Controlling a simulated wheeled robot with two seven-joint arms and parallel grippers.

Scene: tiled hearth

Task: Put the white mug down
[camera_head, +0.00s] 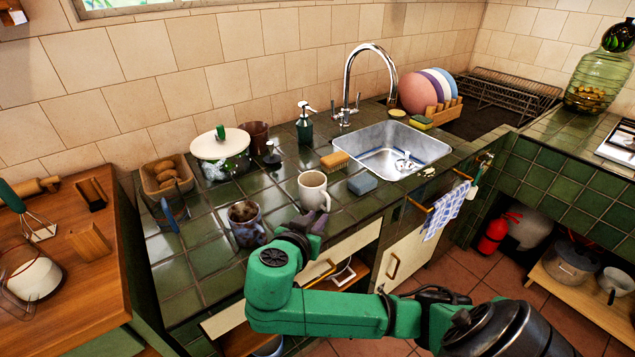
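The white mug (312,190) stands upright on the green tiled counter (210,257), in front of the soap bottle and left of the blue sponge. My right gripper (309,219) is just in front of the mug, at the counter's front edge. Its two dark fingers appear spread apart, with nothing seen between them. The fingertips are close to the mug's lower side; whether they touch it I cannot tell. My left gripper is not in view.
A dark patterned mug (246,224) stands close to the left of my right gripper. A blue sponge (362,183) and a brush (334,160) lie near the sink (390,150). A lidded pot (220,155) stands behind. Some tiles at the front left are bare.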

